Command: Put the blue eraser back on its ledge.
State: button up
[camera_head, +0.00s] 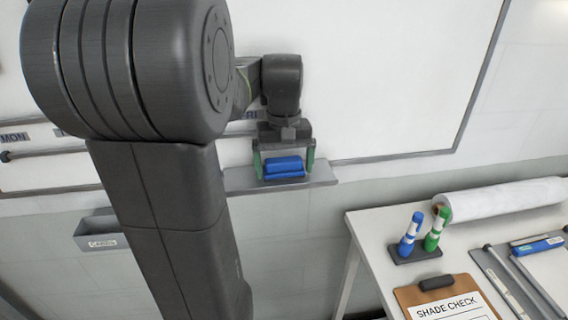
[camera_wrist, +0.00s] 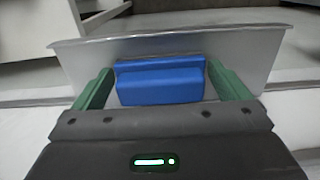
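The blue eraser (camera_head: 284,167) is between the two green fingers of my gripper (camera_head: 284,163), which are shut on its ends. It lies lengthwise along the grey ledge (camera_head: 322,174) under the whiteboard and appears over the middle of that ledge. In the wrist view the eraser (camera_wrist: 160,82) sits level between the fingertips of my gripper (camera_wrist: 160,75), in front of the bare grey ledge (camera_wrist: 262,48). I cannot tell whether its underside touches the ledge.
The whiteboard (camera_head: 390,70) rises behind the ledge. A small grey bin (camera_head: 103,240) is on the wall at lower left. A white table (camera_head: 365,225) at right holds blue (camera_head: 410,235) and green (camera_head: 436,230) markers, a paper roll (camera_head: 500,200) and a clipboard (camera_head: 425,296).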

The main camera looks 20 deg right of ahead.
aim_at(284, 161)
notch_tip(284, 161, up, 12)
dwell(0.7)
